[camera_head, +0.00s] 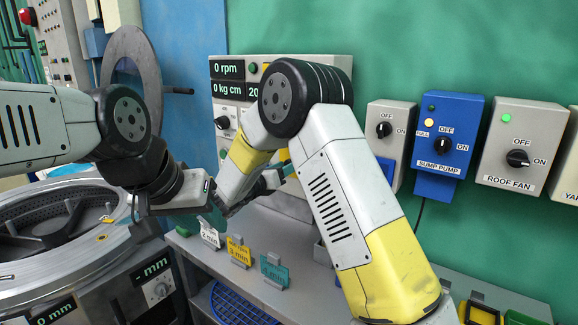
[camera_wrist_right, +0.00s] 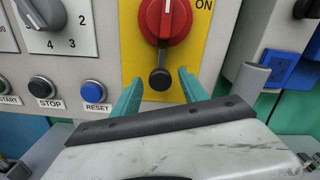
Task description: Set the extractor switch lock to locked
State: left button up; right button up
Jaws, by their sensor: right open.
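In the right wrist view, a red rotary switch (camera_wrist_right: 166,18) sits on a yellow plate (camera_wrist_right: 134,45), with "ON" printed to its upper right. A dark grey round-ended lock piece (camera_wrist_right: 160,78) hangs just below the red knob. My right gripper (camera_wrist_right: 159,84) is open, its two teal fingers on either side of that lock piece with gaps showing. I cannot tell how far in front of the panel they are. In the head view my right forearm hides the switch. My left gripper (camera_head: 212,198) is near the panel's left side; its jaws are unclear.
STOP (camera_wrist_right: 43,88) and RESET (camera_wrist_right: 92,93) buttons and a grey selector (camera_wrist_right: 40,12) are left of the yellow plate. A grey box stands close at right. In the head view are wall switch boxes (camera_head: 437,186), a shelf with small signs (camera_head: 239,252) and a drum machine (camera_head: 60,220).

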jog(key=shift+x, duration=0.95)
grip_shut()
dwell(0.7)
